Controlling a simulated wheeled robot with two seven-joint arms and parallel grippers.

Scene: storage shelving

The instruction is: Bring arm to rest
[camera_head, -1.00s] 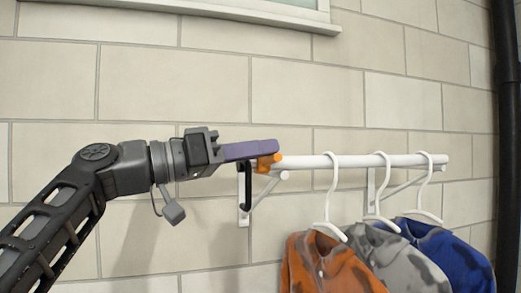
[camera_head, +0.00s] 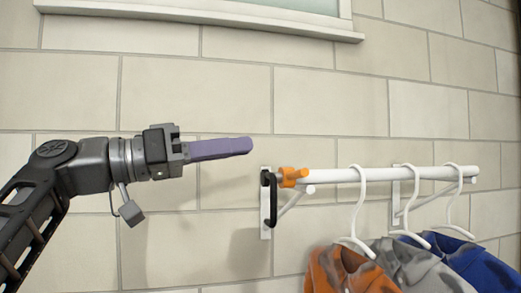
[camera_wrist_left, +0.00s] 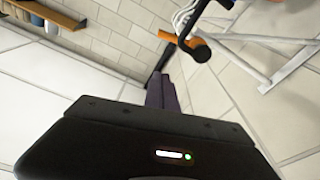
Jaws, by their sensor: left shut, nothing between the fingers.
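My left arm comes in from the left in the head view. My left gripper (camera_head: 250,146) has purple fingers pressed together, shut with nothing between them. It is held level in front of the brick wall, left of and a little above the end of the white clothes rail (camera_head: 345,175). It does not touch the rail. In the left wrist view the purple fingers (camera_wrist_left: 162,94) show past the dark wrist body. My right gripper is in neither view.
An orange end piece (camera_head: 293,177) and a black handle-shaped part (camera_head: 269,199) sit at the rail's left end. Orange (camera_head: 342,272), grey (camera_head: 415,265) and blue (camera_head: 475,262) garments hang on white hangers. A window ledge (camera_head: 200,20) is above.

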